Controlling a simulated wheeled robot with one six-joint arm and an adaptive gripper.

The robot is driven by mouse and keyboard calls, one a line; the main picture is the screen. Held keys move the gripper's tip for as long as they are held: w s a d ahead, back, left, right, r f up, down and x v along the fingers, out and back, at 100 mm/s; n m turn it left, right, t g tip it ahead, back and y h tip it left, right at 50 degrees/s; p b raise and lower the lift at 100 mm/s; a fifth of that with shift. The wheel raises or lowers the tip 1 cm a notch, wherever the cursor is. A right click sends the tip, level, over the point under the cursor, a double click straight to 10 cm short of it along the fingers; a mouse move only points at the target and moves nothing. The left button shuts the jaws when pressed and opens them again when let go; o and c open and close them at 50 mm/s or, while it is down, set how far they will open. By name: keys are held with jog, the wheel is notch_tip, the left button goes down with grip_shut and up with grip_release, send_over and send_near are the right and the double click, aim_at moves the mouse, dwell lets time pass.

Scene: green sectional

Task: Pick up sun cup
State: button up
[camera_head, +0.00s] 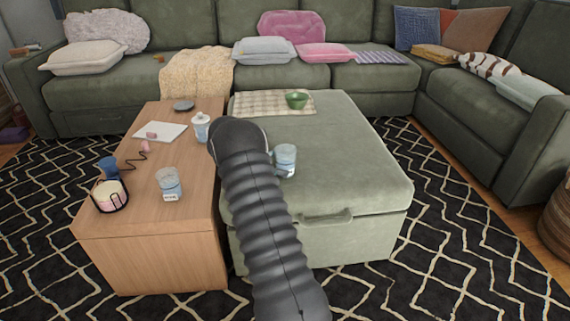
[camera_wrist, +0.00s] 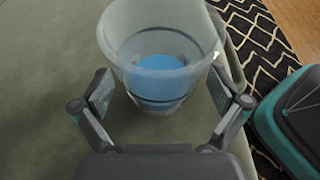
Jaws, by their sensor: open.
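A clear cup with a blue lower part (camera_wrist: 160,50) stands upright on the green ottoman (camera_head: 350,155). It also shows in the head view (camera_head: 286,157), just right of my arm. I see no sun mark on it from here. My gripper (camera_wrist: 160,90) is open, with one finger on each side of the cup. A small gap seems to show on both sides. In the head view my arm hides most of the gripper. A similar clear and blue cup (camera_head: 169,182) stands on the wooden table (camera_head: 195,235).
The wooden table also holds a candle in a black holder (camera_head: 108,197), a white lidded bottle (camera_head: 201,128), a white notepad (camera_head: 160,132) and a dark dish (camera_head: 184,106). A green bowl (camera_head: 297,100) sits on a checked cloth (camera_head: 258,104) on the ottoman. The ottoman's right side is clear.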

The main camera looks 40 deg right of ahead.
jog(key=shift+s+d+f, duration=0.1)
jog(key=shift+d, duration=0.05)
jog(key=shift+c, duration=0.2)
jog(key=c, duration=1.3)
